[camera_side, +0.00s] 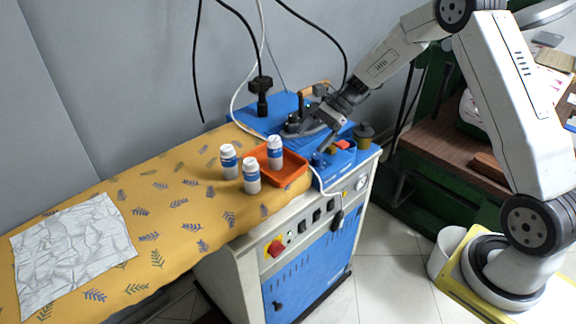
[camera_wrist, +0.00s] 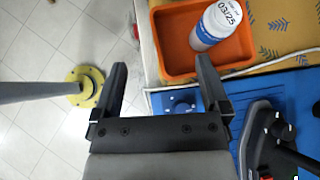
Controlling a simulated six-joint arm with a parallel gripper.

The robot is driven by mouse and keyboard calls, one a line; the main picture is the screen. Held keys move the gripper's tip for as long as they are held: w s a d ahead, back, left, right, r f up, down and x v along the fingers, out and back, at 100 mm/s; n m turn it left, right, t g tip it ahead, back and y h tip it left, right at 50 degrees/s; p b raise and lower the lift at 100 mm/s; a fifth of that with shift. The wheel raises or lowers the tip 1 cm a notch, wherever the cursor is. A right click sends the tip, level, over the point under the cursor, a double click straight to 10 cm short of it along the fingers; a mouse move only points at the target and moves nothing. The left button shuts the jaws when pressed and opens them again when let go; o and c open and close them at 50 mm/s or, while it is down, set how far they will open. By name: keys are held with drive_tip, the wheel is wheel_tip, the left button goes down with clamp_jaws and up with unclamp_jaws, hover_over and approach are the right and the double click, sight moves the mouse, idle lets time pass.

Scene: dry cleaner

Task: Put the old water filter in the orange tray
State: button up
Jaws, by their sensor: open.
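Three white bottle-like filters with blue bands are in the side view. One filter (camera_side: 274,152) stands in the orange tray (camera_side: 297,177). A second filter (camera_side: 251,176) stands just outside the tray's near left edge, and a third filter (camera_side: 228,161) stands farther left on the cloth. In the wrist view, the filter (camera_wrist: 213,27) in the tray (camera_wrist: 172,45) reads "03/25". Labels on the other two are too small to read, so I cannot tell which is old. My gripper (camera_wrist: 161,63) is open and empty, right of the tray in the side view (camera_side: 326,134).
A dark iron (camera_side: 306,122) sits on the blue machine top (camera_side: 279,107) near my gripper. A grey cloth (camera_side: 72,250) lies on the patterned yellow board (camera_side: 170,212). Cables hang at the back. The board between cloth and filters is clear.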

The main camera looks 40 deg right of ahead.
drive_tip(key=s+a+n+h, duration=0.2)
drive_tip(key=s+n+h, duration=0.2)
drive_tip(key=s+n, duration=0.5)
drive_tip(key=s+a+r+n+h, duration=0.1)
drive_tip(key=s+a+n+h, duration=0.2)
drive_tip(key=s+n, duration=0.6)
drive_tip(key=s+h, duration=0.1)
drive_tip(key=h, duration=0.1)
drive_tip(key=shift+s+a+t+h, duration=0.25)
drive_tip(key=shift+s+t+h, duration=0.05)
drive_tip(key=shift+s+t, duration=0.1)
